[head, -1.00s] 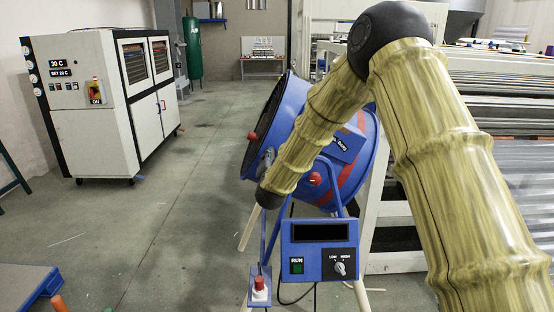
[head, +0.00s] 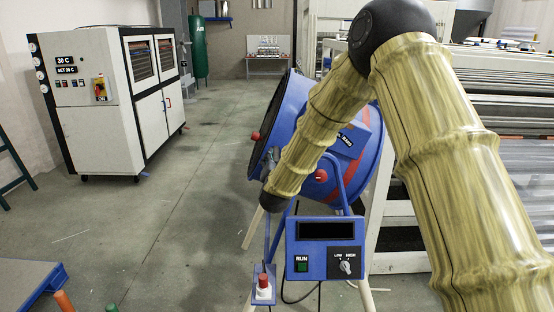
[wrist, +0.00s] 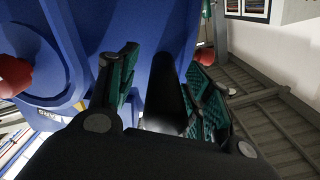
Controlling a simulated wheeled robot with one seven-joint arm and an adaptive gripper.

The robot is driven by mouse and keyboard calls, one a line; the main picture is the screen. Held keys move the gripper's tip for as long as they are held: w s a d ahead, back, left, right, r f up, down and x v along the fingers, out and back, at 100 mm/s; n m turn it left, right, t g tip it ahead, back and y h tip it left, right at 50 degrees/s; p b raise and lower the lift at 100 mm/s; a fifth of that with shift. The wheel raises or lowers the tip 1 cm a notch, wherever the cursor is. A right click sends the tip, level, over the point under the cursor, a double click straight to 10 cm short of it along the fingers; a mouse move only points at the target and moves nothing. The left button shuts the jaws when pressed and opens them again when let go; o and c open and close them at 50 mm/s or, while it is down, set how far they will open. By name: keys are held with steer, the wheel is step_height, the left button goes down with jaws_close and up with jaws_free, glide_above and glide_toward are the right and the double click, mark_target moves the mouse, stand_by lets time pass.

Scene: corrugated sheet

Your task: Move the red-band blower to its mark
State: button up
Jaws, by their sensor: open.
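The red-band blower (head: 290,110) is a blue drum fan with a red band, on a stand with pale legs, right of the middle in the head view. Its control box (head: 325,248) has a green RUN button and a knob. My arm crosses in front and hides part of the drum. In the wrist view my gripper (wrist: 165,65) has its two green-padded fingers spread, with a dark bar (wrist: 166,95) showing between them against the blue drum (wrist: 150,25). I cannot tell whether the fingers touch the bar. The blower's mark is not identifiable.
A white cabinet (head: 95,110) stands at left, with a green tank (head: 197,45) behind. Racks of corrugated sheet (head: 490,95) stand close on the right. A blue-edged platform (head: 30,285) is at lower left. The floor (head: 180,220) between the cabinet and blower is largely clear.

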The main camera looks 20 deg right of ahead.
steer(key=v, duration=1.1)
steer(key=shift+r, duration=0.35)
